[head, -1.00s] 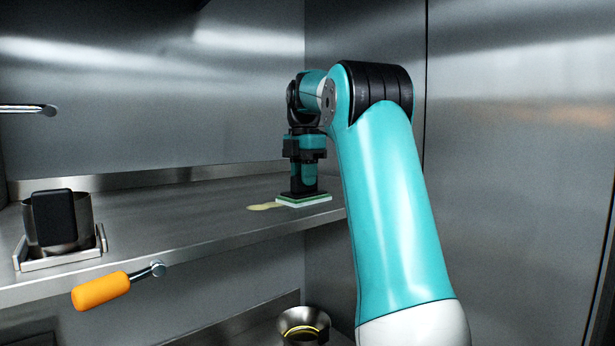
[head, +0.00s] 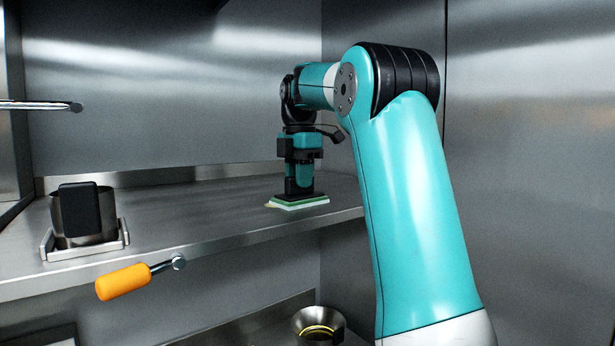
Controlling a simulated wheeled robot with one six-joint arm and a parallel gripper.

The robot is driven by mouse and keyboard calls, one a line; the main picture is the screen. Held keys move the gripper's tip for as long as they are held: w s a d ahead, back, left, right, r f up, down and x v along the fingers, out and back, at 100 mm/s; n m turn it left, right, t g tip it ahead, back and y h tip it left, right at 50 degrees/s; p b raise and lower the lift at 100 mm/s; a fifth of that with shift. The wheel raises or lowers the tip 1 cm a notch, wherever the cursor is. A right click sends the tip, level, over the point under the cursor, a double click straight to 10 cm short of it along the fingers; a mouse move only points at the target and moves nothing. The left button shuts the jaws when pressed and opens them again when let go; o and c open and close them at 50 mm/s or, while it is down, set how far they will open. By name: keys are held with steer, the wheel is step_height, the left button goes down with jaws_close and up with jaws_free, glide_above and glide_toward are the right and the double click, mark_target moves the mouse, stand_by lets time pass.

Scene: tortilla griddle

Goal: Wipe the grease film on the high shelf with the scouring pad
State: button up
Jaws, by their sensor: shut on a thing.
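The scouring pad (head: 299,203), green on top with a pale underside, lies flat on the high shelf (head: 215,215) near its right end. My gripper (head: 299,187) points straight down over the pad and is shut on it. The pad appears to touch the shelf. A small yellowish bit of the grease film (head: 271,206) shows at the pad's left edge. Any film under or behind the pad is hidden.
A metal pot with a black block (head: 80,209) stands in a metal tray (head: 62,253) at the shelf's left. An orange handle (head: 123,282) sticks out below the shelf's front edge. A metal bowl (head: 318,322) sits lower down. The shelf between pot and pad is clear.

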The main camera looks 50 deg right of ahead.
steer(key=shift+w+a, duration=0.15)
steer(key=shift+a, duration=0.5)
steer(key=shift+w+a, duration=0.15)
steer(key=shift+a, duration=0.5)
steer(key=shift+a, duration=0.1)
steer(key=shift+w+a+f, duration=0.1)
steer(key=shift+w+a, duration=0.1)
steer(key=shift+a, duration=0.5)
steer(key=shift+w+a+f, duration=0.1)
steer(key=shift+w+a, duration=0.05)
steer(key=shift+a, duration=0.5)
steer(key=shift+d, duration=0.1)
steer(key=shift+s+d+r, duration=0.1)
steer(key=shift+s+d, duration=0.1)
steer(key=shift+d, duration=0.6)
steer(key=shift+s+d, duration=0.2)
steer(key=shift+d, duration=0.55)
steer(key=shift+s+d+r, duration=0.1)
steer(key=shift+s+d, duration=0.1)
steer(key=shift+d, duration=0.6)
steer(key=shift+s+d+r+p, duration=0.1)
steer(key=shift+s+d+p, duration=0.1)
steer(key=shift+d, duration=0.6)
steer(key=shift+s+d+f+p, duration=0.1)
steer(key=shift+s+d, duration=0.1)
steer(key=shift+d, duration=0.6)
steer(key=shift+s+d+r+p, duration=0.1)
steer(key=shift+s+d+p, duration=0.1)
steer(key=shift+d, duration=0.6)
